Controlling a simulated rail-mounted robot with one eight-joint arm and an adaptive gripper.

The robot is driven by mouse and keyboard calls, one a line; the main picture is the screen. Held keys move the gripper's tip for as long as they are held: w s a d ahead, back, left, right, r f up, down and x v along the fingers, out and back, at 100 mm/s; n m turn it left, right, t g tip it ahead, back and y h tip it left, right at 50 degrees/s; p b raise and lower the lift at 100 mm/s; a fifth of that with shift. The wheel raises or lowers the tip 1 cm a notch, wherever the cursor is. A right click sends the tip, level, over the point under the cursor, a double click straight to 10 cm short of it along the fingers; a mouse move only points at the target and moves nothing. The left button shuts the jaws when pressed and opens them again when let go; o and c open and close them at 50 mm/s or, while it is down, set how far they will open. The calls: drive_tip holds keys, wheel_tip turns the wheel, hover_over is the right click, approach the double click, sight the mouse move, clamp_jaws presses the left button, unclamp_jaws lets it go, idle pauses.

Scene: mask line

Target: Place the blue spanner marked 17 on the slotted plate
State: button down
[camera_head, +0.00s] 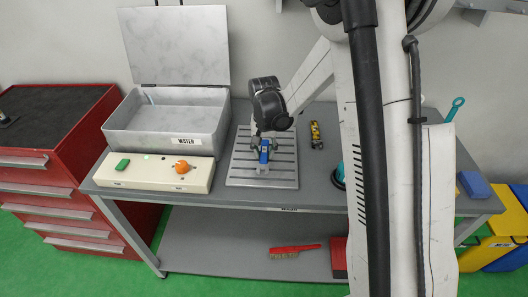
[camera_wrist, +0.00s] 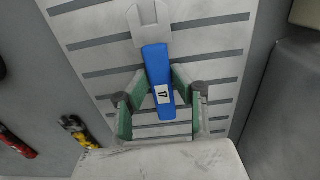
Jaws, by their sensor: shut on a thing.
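The blue spanner (camera_wrist: 158,75) has a white label reading 17 on its handle and a bare grey open jaw at its far end. It also shows small in the head view (camera_head: 264,155). My gripper (camera_wrist: 158,88) is shut on its blue handle, with a green-lined finger on each side. The slotted plate (camera_head: 240,171), light grey with dark slots, lies on the bench; in the wrist view its slotted face (camera_wrist: 215,65) is beneath the spanner. I cannot tell whether the spanner touches the plate or is just above it.
A cream control box (camera_head: 150,178) with a green button and orange knob sits left of the plate. A yellow-and-black tool (camera_head: 315,134) lies to the right, and a red-handled tool (camera_wrist: 16,141) shows in the wrist view.

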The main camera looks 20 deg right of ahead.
sight(264, 154)
drive_tip(key=shift+f, duration=0.15)
drive_tip(key=c, duration=1.5)
unclamp_jaws()
drive_tip(key=shift+o, duration=0.2)
wheel_tip(264, 154, up, 12)
drive_tip(key=s+r+n+t, duration=0.2)
drive_tip(key=s+r+t, duration=0.1)
drive_tip(key=s+r, duration=0.8)
drive_tip(key=s+f+n+t, duration=0.1)
drive_tip(key=s+t, duration=0.3)
drive_tip(key=s, duration=1.1)
drive_tip(key=shift+s+a+n, duration=0.15)
drive_tip(key=shift+s+n, duration=0.05)
drive_tip(key=shift+n, duration=0.4)
